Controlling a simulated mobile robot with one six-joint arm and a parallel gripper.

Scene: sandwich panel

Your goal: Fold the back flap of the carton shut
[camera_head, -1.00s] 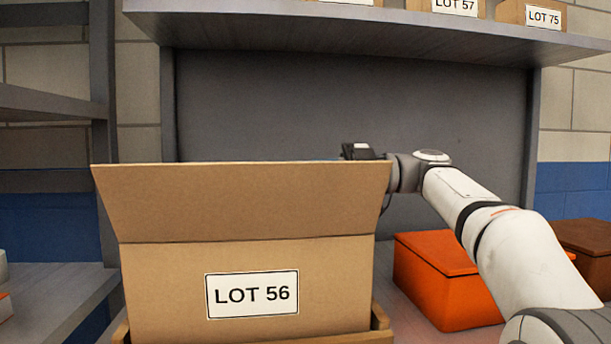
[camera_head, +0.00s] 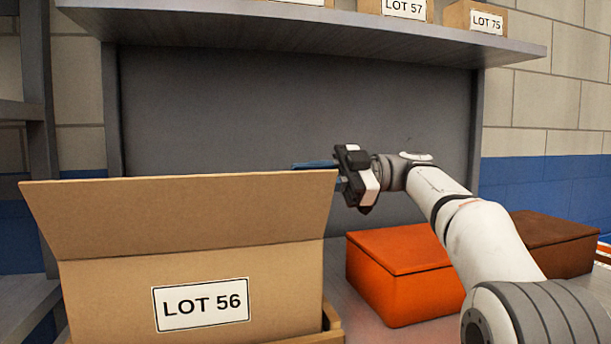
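The brown carton (camera_head: 110,305) labelled LOT 56 stands at the lower left. Its near flap (camera_head: 180,215) stands up, tilted toward me, and hides the carton's opening. The back flap is not visible behind it. My gripper (camera_head: 312,165) is at the flap's upper right corner, on the far side, pointing left. Its dark body shows just right of the flap, and a thin blue finger part shows above the flap's top edge. The rest of the fingers is hidden, so their opening cannot be seen. Nothing is seen held.
An orange box (camera_head: 400,280) stands right of the carton, under my arm, with a brown box (camera_head: 555,245) beyond it. A grey shelf (camera_head: 300,35) bearing labelled boxes hangs above. A dark back panel (camera_head: 230,110) is behind. The carton's base sits in a low wooden tray (camera_head: 331,325).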

